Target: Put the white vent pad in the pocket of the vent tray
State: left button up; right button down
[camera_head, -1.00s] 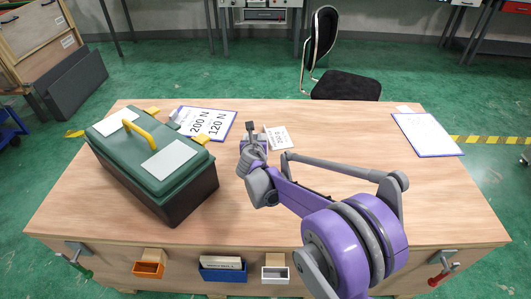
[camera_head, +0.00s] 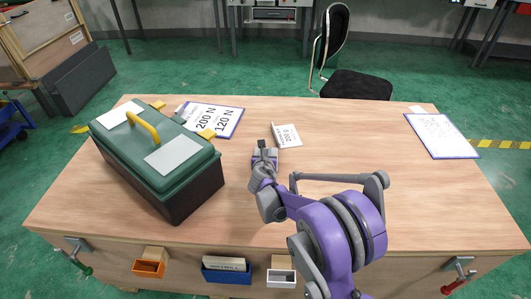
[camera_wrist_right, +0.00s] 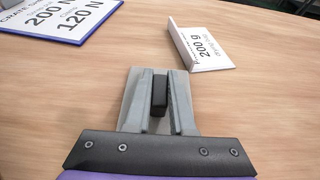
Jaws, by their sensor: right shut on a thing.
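My right gripper (camera_head: 263,152) is over the middle of the table, right of the green toolbox. In the right wrist view my right gripper (camera_wrist_right: 158,100) has its grey fingers closed around a small dark block (camera_wrist_right: 159,88). A light grey flat piece shows beside the left finger; I cannot tell whether it belongs to the gripper. I cannot make out a white vent pad or a vent tray with a pocket in either view. My left gripper is not in view.
The green toolbox (camera_head: 168,178) stands on the table's left. A 200 N / 120 N board (camera_head: 226,122) lies behind it. A folded 200 g card (camera_head: 286,135) stands just beyond my right gripper. A clipboard (camera_head: 441,136) lies at right. The table's (camera_head: 400,205) right half is mostly clear.

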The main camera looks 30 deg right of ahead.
jog(key=c, duration=1.2)
grip_release()
jog(key=shift+f, duration=0.15)
jog(key=shift+c, duration=0.2)
jog(key=o, duration=0.5)
